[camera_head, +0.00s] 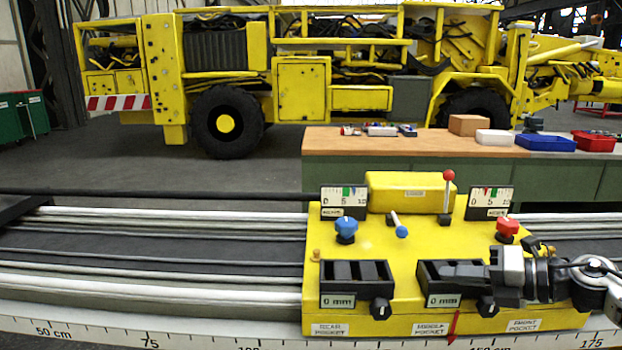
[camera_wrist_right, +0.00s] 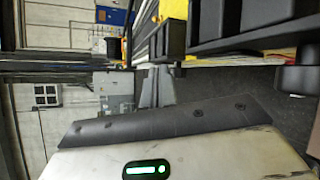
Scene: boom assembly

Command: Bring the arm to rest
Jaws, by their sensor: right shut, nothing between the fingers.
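My right arm comes in from the right edge in the head view. Its gripper (camera_head: 480,272) is shut and empty, with its dark fingers low over the right end of the middle pocket (camera_head: 428,274) of the yellow console (camera_head: 390,245). I cannot tell whether it touches the pocket. The rear pocket (camera_head: 355,272) is to the left; both pocket labels read 0 mm. A blue knob (camera_head: 346,226), a blue-tipped lever (camera_head: 401,231), a red knob (camera_head: 508,226) and an upright red-ball lever (camera_head: 449,176) stand on the console. My left gripper is not in view.
Pale rails (camera_head: 170,215) run left from the console, above a centimetre scale (camera_head: 110,336). Behind are a bench (camera_head: 400,142) with a cardboard box (camera_head: 469,124), a blue tray (camera_head: 545,143) and a red tray (camera_head: 594,143), then a yellow machine (camera_head: 303,85).

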